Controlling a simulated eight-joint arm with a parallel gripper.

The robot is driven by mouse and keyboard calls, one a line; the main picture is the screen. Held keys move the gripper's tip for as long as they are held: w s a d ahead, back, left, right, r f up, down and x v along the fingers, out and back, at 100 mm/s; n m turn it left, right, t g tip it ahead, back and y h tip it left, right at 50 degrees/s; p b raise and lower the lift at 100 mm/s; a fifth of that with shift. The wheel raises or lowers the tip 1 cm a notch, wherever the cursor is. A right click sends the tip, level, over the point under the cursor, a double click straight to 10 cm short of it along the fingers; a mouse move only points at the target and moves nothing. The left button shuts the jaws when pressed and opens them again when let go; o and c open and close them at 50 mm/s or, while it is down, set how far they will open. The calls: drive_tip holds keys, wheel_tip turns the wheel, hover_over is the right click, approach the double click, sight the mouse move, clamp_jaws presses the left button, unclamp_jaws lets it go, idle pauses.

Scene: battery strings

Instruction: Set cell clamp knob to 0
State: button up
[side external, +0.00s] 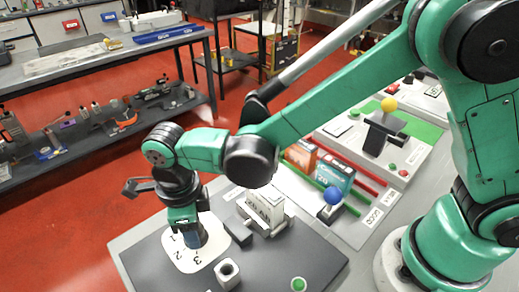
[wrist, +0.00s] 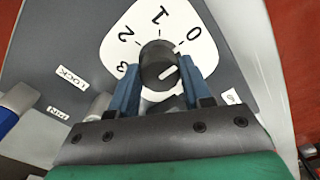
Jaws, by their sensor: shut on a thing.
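The cell clamp knob (wrist: 157,60) is a round black knob with a short white line on its top. It sits on a white dial plate (wrist: 150,28) marked 0, 1, 2 and 3. The white line lies at the knob's lower right and slants up to the right; I cannot tell exactly which mark it points to. My gripper (wrist: 158,68) has its two blue fingers on either side of the knob and is shut on it. In the side external view my gripper (side external: 190,236) points down over the dial plate (side external: 178,256) and hides the knob.
The dark panel (wrist: 60,42) carries LOCK and other labels. Beside the dial stand a white block (side external: 265,208), a pale square socket (side external: 228,272) and a green button (side external: 298,284). A blue-knobbed lever (side external: 332,197) and boxes (side external: 334,172) stand further right.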

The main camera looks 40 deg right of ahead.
drive_tip(key=o, duration=1.1)
drive_tip(key=shift+c, duration=0.2)
drive_tip(key=shift+r, duration=0.1)
drive_tip(key=shift+r, duration=1.65)
drive_tip(key=shift+d, duration=0.1)
